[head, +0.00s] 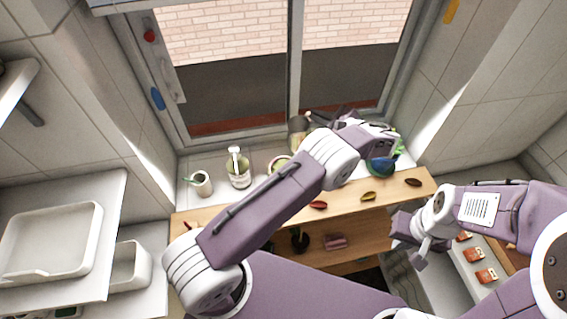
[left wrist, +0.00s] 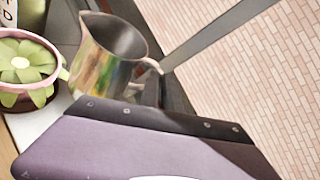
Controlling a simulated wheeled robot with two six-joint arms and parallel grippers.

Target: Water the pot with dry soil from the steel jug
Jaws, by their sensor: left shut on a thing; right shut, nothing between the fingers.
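The steel jug (head: 298,132) is by the window, tilted in the left wrist view (left wrist: 118,42), its spout to the left. My left gripper (head: 322,119) is shut on it on its handle side; the fingers are mostly hidden. A pot with a pale green rosette plant (left wrist: 22,72) stands left of the jug in the left wrist view and shows partly behind my arm in the head view (head: 280,162). A blue pot (head: 382,166) with green leaves is right of my left wrist. Its soil is hidden. My right gripper (head: 421,248) is shut and empty at the lower right.
A white cup (head: 203,184) and a soap bottle (head: 238,171) stand on the sill at left. Red, yellow and dark leaf-like pieces lie along the wooden shelf (head: 418,184). A dark pot (head: 300,241) and pink block (head: 335,242) sit on a lower shelf.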

